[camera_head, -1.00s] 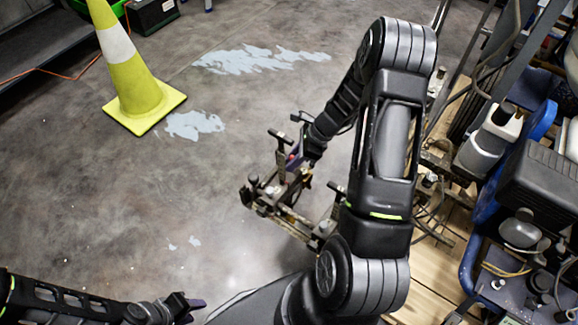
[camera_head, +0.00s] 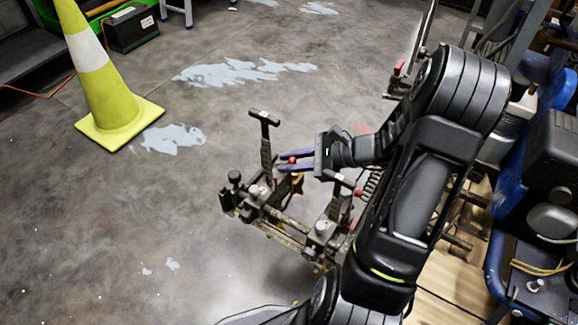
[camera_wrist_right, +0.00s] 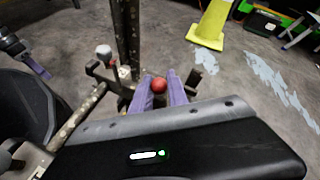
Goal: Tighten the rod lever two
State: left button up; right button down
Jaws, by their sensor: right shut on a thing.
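The line striper's metal frame (camera_head: 285,220) stands in the middle of the head view, with rods, clamps and levers on it. My right gripper (camera_head: 287,161) reaches in from the right, its purple fingers closed around a red-knobbed lever (camera_head: 292,158). In the right wrist view the red knob (camera_wrist_right: 159,85) sits between the two purple fingertips of that gripper (camera_wrist_right: 159,90). The lever's shaft below the knob is mostly hidden. Another red knob (camera_head: 358,192) is on a lever closer to my arm. My left gripper (camera_wrist_right: 37,66) shows small at the left of the wrist view; its opening is unclear.
An upright T-handled post (camera_head: 265,140) stands just left of the right gripper. A yellow cone (camera_head: 105,105) stands on the floor at left. Machine parts and a blue frame (camera_head: 505,190) crowd the right side. The floor left of the striper is clear.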

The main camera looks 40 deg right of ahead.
dwell(0.3)
jog(key=c, duration=1.4)
grip_release()
jog(key=p+v, duration=0.2)
jog(key=v, duration=0.6)
jog(key=shift+p, duration=0.4)
jog(key=shift+w, duration=0.1)
